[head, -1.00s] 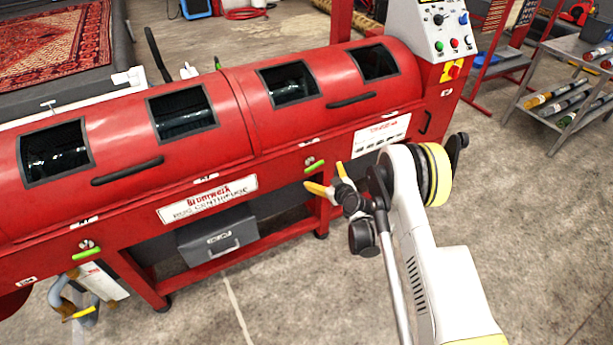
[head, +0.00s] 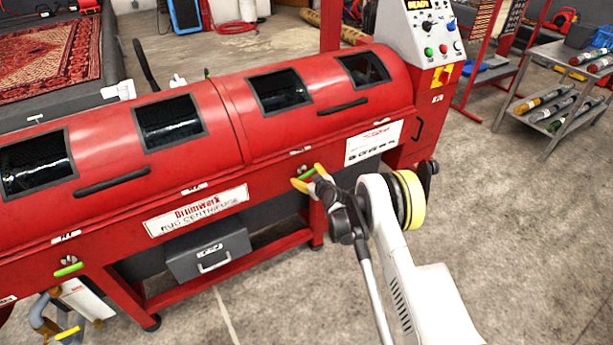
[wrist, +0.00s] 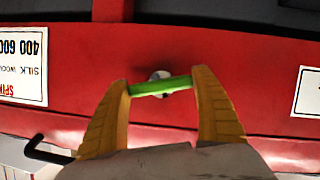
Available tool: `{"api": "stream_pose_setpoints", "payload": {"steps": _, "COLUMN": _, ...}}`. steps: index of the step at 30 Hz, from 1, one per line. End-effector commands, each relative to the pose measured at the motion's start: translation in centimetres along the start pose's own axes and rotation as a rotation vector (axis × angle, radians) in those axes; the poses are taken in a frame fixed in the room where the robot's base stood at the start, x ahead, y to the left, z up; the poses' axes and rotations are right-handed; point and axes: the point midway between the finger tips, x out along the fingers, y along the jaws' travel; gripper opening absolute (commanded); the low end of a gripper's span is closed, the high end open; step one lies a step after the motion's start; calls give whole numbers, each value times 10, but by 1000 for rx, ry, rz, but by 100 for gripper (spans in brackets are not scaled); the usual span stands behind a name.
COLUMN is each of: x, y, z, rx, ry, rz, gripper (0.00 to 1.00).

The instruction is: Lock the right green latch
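The right green latch (head: 306,174) is a short bright green bar on a round silver pivot, on the red front of the rug centrifuge below the lid edge. My gripper (head: 309,177) is at this latch, its yellow fingers spread to either side of the bar. In the wrist view the green bar (wrist: 160,87) lies crosswise between the fingertips, nearly level, with its ends close to both fingers. Whether the fingers touch it I cannot tell. The left green latch (head: 68,269) shows at the lower left, nearly level.
The red lid (head: 225,115) with its dark windows is down. A control panel (head: 428,30) stands at the right end. A grey drawer box (head: 209,255) hangs beneath. A trolley (head: 530,110) with rolls stands at the right. The floor in front is clear.

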Motion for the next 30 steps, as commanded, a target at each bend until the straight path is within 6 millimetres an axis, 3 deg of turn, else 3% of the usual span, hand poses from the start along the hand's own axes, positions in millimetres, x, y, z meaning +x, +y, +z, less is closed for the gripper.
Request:
{"api": "stream_pose_setpoints", "payload": {"steps": 1, "x": 0, "y": 0, "z": 0, "rx": 0, "ry": 0, "rz": 0, "gripper": 52}}
{"api": "stream_pose_setpoints", "payload": {"steps": 2, "x": 0, "y": 0, "z": 0, "rx": 0, "ry": 0, "rz": 0, "gripper": 44}}
{"api": "stream_pose_setpoints", "payload": {"steps": 8, "x": 0, "y": 1, "z": 1, "rx": 25, "ry": -1, "rz": -9, "gripper": 44}}
{"api": "stream_pose_setpoints", "payload": {"steps": 15, "x": -1, "y": 1, "z": 0, "rx": 243, "ry": -2, "rz": -100, "gripper": 44}}
{"api": "stream_pose_setpoints", "payload": {"steps": 23, "x": -1, "y": 0, "z": 0, "rx": 262, "ry": -2, "rz": -109, "gripper": 44}}
{"api": "stream_pose_setpoints", "payload": {"steps": 24, "x": -1, "y": 0, "z": 0, "rx": 262, "ry": -2, "rz": -109, "gripper": 78}}
{"api": "stream_pose_setpoints", "payload": {"steps": 26, "x": -1, "y": 0, "z": 0, "rx": 262, "ry": -2, "rz": -109, "gripper": 96}}
{"api": "stream_pose_setpoints", "payload": {"steps": 30, "x": -1, "y": 0, "z": 0, "rx": 261, "ry": -2, "rz": -108, "gripper": 98}}
